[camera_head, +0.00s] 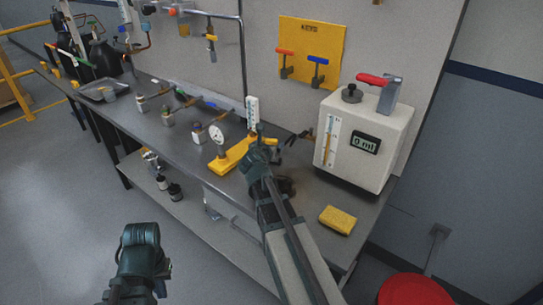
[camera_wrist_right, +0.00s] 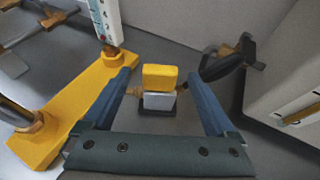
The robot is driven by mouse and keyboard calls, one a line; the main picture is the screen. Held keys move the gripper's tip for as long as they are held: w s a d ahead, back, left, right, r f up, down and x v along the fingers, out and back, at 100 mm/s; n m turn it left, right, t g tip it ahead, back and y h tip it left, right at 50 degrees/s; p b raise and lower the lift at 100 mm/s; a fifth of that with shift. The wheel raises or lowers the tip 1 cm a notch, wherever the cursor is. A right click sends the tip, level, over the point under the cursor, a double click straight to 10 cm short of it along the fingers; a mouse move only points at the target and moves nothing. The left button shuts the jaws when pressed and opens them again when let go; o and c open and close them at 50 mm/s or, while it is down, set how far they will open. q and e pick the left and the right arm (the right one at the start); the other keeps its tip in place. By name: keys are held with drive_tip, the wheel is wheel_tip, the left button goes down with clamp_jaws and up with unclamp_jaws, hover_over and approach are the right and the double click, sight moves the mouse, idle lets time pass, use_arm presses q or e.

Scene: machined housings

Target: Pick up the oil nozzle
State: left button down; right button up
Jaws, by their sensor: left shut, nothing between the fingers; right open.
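A black nozzle-like piece (camera_wrist_right: 222,66) with a brass fitting shows in the right wrist view, outside the right-hand finger; it is probably the oil nozzle. In the head view it is the small dark piece (camera_head: 291,141) beside the white oil machine (camera_head: 358,150). My right gripper (camera_head: 264,141) is over the bench beside it, open. In the wrist view, a yellow-topped white block (camera_wrist_right: 158,100) with brass side stubs shows between the open fingers (camera_wrist_right: 160,82); I cannot tell whether they touch it. My left gripper (camera_head: 142,258) is low at left, away from the bench, shut and empty.
A yellow stand (camera_head: 233,155) with a round gauge is left of my right gripper. A yellow sponge (camera_head: 338,220) lies near the bench's front edge. A red round stool (camera_head: 414,291) is at lower right. Several fittings line the bench to the left.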

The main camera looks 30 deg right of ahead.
drive_tip(key=x, duration=0.3)
drive_tip(key=shift+f+b, duration=0.1)
drive_tip(key=shift+b, duration=0.2)
drive_tip(key=shift+a, duration=0.1)
drive_tip(key=shift+c, duration=0.2)
clamp_jaws()
